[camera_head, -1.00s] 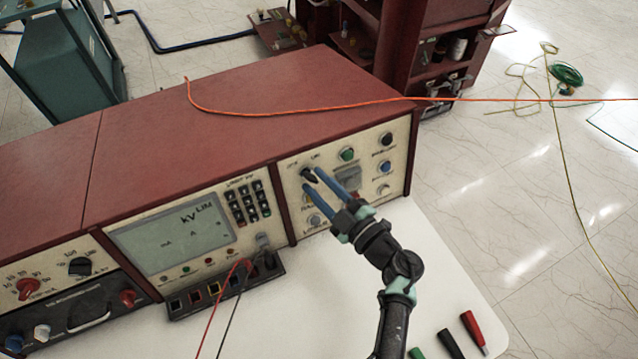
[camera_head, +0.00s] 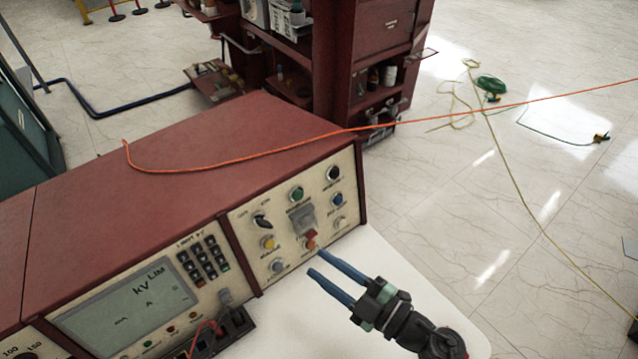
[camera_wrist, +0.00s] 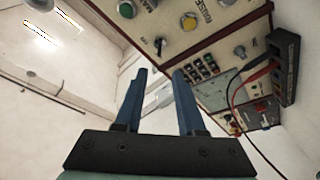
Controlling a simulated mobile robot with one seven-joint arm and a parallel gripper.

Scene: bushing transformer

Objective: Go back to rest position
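My gripper (camera_head: 316,265) has two blue fingers, held apart with nothing between them. In the head view it hangs in front of the right part of the control panel (camera_head: 350,207), over the white table, and its fingers point up and left toward the panel. The black rotary knob (camera_head: 262,221) on the panel stands clear of the fingers. In the wrist view the gripper (camera_wrist: 158,75) shows both fingers spread, with the panel beyond them.
The red test console (camera_head: 230,140) fills the left. An orange cable (camera_head: 250,158) lies across its top. The white table (camera_head: 400,275) is bare around my arm. A dark red cabinet (camera_head: 335,60) stands behind. Green and yellow cables (camera_head: 490,85) lie on the floor at right.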

